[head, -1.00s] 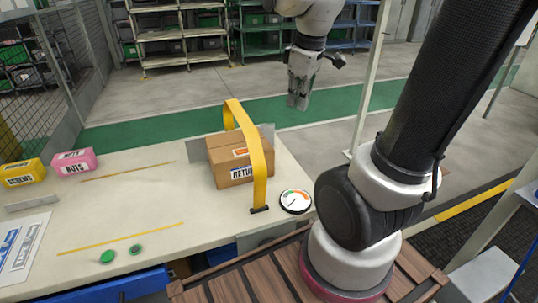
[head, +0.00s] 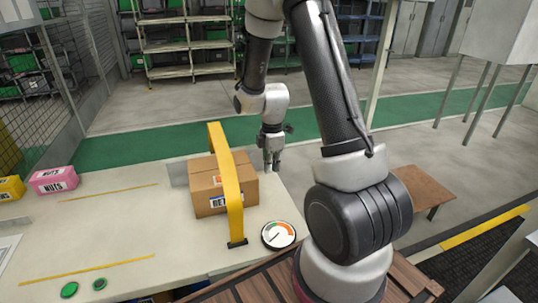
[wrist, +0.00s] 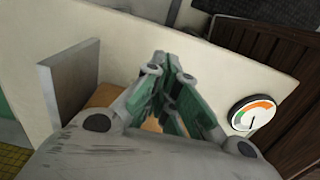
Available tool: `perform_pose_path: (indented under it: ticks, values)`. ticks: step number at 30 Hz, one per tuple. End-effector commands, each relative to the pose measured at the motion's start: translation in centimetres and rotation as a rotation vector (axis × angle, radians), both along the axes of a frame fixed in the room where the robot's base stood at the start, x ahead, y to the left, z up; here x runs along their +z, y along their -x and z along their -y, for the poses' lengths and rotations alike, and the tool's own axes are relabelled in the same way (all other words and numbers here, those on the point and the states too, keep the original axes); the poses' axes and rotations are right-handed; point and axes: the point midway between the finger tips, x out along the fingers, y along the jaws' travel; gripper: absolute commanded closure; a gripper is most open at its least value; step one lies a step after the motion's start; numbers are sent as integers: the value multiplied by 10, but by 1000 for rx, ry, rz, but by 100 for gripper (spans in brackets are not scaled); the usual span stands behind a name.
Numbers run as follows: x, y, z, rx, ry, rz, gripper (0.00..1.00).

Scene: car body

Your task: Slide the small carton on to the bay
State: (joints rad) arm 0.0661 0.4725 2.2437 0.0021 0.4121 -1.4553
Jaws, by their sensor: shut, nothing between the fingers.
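The small carton (head: 207,178) is a brown box with a partly hidden printed label. It sits on the bench under a yellow arch (head: 229,190), which crosses in front of it. My gripper (head: 272,168) points down just right of the carton, near the bench's right end, with its fingers together and empty. I cannot tell whether it touches the carton. In the wrist view the closed fingers (wrist: 172,65) hide most of the carton, with a brown patch (wrist: 104,95) showing beside them. Two yellow lines (head: 108,194) (head: 90,268) mark a strip of bench to the left, possibly the bay.
A round dial (head: 278,235) lies at the arch's front foot. A grey upright plate (head: 178,173) stands behind the carton. Pink (head: 54,180) and yellow (head: 11,188) boxes and green discs (head: 69,290) are farther left. The bench between the lines is clear.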

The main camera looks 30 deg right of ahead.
Motion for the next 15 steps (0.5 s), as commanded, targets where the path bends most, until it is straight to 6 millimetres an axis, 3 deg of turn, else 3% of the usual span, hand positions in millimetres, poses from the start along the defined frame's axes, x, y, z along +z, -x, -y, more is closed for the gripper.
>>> perform_pose_path:
  ticks: [4, 9, 15]
  values:
    - [-31, 2, 0, -1, 0, -5, 100]
    - [-27, -5, -27, 3, 0, 0, 100]
    - [-27, -7, -39, 0, 0, 0, 100]
